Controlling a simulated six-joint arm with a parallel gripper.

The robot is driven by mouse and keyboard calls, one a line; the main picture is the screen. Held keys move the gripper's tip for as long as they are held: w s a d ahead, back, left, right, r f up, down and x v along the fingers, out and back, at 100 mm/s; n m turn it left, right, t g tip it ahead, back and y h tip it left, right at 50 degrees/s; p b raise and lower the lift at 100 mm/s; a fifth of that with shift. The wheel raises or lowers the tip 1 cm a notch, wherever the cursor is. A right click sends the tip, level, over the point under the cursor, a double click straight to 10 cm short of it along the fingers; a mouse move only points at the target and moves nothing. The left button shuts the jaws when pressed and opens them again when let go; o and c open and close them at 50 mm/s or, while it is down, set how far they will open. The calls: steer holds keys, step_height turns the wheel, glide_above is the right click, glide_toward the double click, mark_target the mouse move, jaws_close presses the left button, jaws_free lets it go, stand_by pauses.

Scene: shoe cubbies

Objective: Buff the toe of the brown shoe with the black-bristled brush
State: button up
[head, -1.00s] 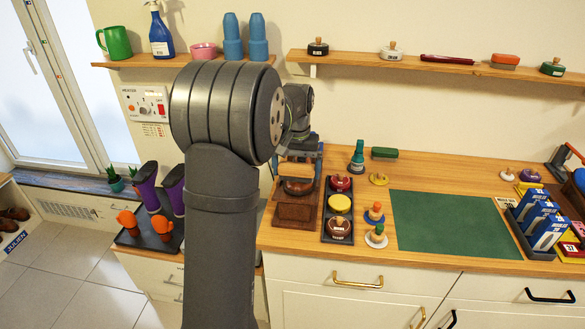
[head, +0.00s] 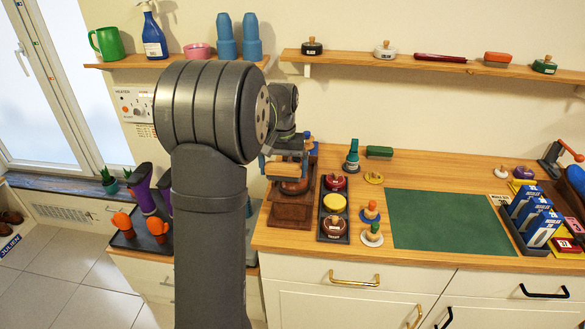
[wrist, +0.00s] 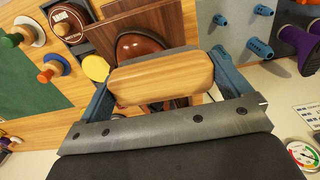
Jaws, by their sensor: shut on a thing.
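My gripper (wrist: 168,88) is shut on the brush (wrist: 162,76), with one blue finger at each end of its pale wooden block. A dark strip shows along the block's edge; the bristles are mostly hidden. The brush also shows in the head view (head: 281,169), at the end of my arm. The glossy brown shoe (wrist: 138,47) is just beyond the brush in the wrist view, its toe partly covered by the block. In the head view the shoe (head: 297,187) sits at a brown wooden stand (head: 291,212). I cannot tell whether the bristles touch it.
A dark tray (head: 333,238) with red, yellow and brown round tins stands right of the shoe. Small knob-handled daubers (head: 371,211), a green bottle (head: 352,155) and a green mat (head: 450,222) lie farther right. Purple boots (head: 143,188) stand left. A shelf (head: 400,61) runs above.

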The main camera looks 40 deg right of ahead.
steer(key=shift+s+d, duration=1.9)
steer(key=shift+d, duration=0.2)
step_height(320, 180, up, 8)
stand_by(0.4)
steer(key=shift+f, duration=0.1)
steer(key=w+a+f+n, duration=0.2)
steer(key=w+a+f, duration=0.55)
steer(key=a, duration=0.25)
steer(key=w+a+f+n, duration=0.2)
steer(key=w+a+f, duration=0.5)
steer(key=a, duration=0.4)
steer(key=s+a+f+n, duration=0.1)
steer(key=a+f, duration=0.4)
steer(key=a, duration=0.3)
steer(key=s+a+f+n, duration=0.1)
steer(key=a+f+n, duration=0.1)
steer(key=a+f, duration=0.3)
steer(key=a+f+n, duration=0.2)
steer(key=a+f, duration=0.4)
steer(key=a, duration=0.6)
steer(key=shift+s+a, duration=0.25)
steer(key=shift+s, duration=0.15)
steer(key=shift+d+r, duration=0.1)
steer(key=shift+d, duration=0.05)
